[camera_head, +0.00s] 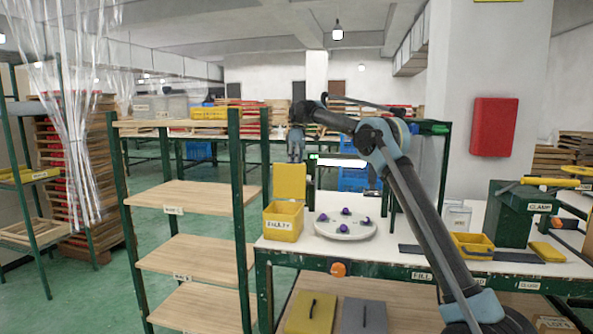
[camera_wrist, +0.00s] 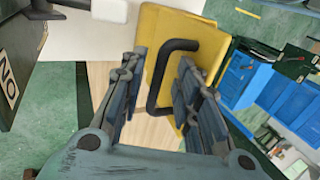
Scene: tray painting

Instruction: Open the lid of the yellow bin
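The yellow bin (camera_head: 283,224) stands at the left end of the white-topped workbench, a dark-lettered label on its front. Its yellow lid (camera_head: 290,182) stands upright at the bin's back edge, so the bin looks open. My gripper (camera_head: 296,158) points down just above the lid's top. In the wrist view the yellow lid (camera_wrist: 208,42) fills the upper middle, with its black handle (camera_wrist: 154,88) in front of it. My gripper (camera_wrist: 165,118) is open there, its fingers well apart on either side of the handle. The right finger hides part of the lid.
A round white tray (camera_head: 335,232) with several purple items sits right of the bin. A wooden shelf unit (camera_head: 205,197) stands close on the left. A smaller yellow container (camera_head: 459,246) and a green clamp machine (camera_head: 512,217) are farther right. A yellow panel (camera_head: 302,325) lies below the bench.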

